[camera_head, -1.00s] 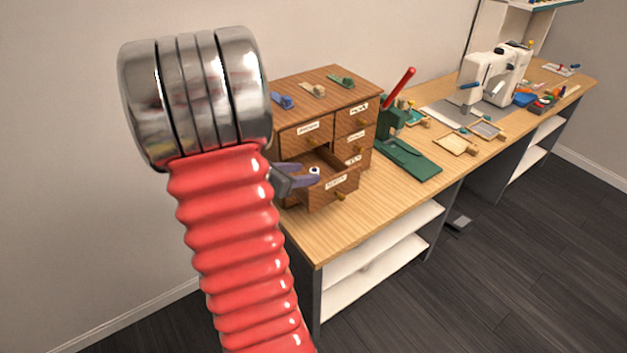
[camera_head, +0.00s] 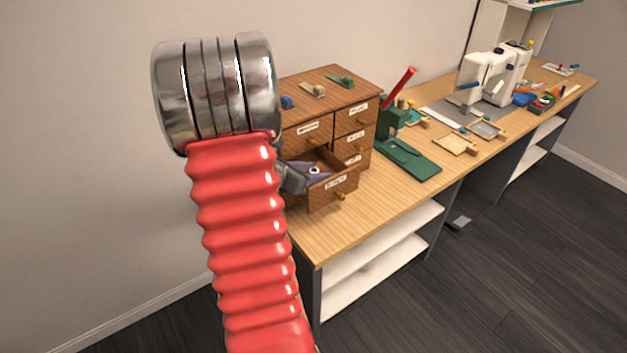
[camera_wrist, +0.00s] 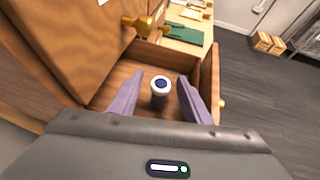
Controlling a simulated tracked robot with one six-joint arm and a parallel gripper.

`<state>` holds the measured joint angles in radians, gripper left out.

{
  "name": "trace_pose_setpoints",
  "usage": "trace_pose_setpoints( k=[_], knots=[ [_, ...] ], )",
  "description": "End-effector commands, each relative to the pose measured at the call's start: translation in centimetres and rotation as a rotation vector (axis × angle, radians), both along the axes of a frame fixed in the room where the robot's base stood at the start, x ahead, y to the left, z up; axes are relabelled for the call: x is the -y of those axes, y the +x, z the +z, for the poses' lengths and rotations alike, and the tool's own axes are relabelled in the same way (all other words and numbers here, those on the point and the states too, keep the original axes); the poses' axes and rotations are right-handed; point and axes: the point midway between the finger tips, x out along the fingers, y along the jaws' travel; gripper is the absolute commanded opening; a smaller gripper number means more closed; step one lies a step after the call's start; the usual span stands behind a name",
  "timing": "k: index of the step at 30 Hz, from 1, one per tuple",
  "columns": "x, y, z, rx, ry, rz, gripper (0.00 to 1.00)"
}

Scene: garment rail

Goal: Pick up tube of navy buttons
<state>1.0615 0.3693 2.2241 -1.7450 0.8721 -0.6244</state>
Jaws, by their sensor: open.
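The tube of navy buttons (camera_wrist: 160,87) stands upright in the open drawer (camera_wrist: 207,80), its white-rimmed top with a dark blue centre facing up in the wrist view. In the head view the tube's top (camera_head: 314,170) shows just beside my fingers. My gripper (camera_wrist: 159,95) is open, with one purple finger on each side of the tube. A small gap shows between the tube and each finger. In the head view my gripper (camera_head: 312,172) reaches into the drawer from the left, and the arm hides part of the cabinet.
The wooden cabinet (camera_head: 330,85) has closed drawers above and beside the open one. Small items lie on its top. The table front (camera_head: 390,205) is clear.

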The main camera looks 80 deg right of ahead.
Motion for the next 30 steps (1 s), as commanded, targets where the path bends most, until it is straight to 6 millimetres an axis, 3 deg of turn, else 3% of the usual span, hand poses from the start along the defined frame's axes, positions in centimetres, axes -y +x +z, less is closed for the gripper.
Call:
trace_pose_setpoints(
  k=[9, 27, 30],
  knots=[
    [-0.03, 0.03, 0.02, 0.000, 0.000, 0.000, 0.44],
    [-0.03, 0.04, 0.02, -0.001, 0.000, 0.000, 0.02],
    [-0.02, 0.05, 0.03, 0.000, 0.000, 0.001, 0.00]
  ],
)
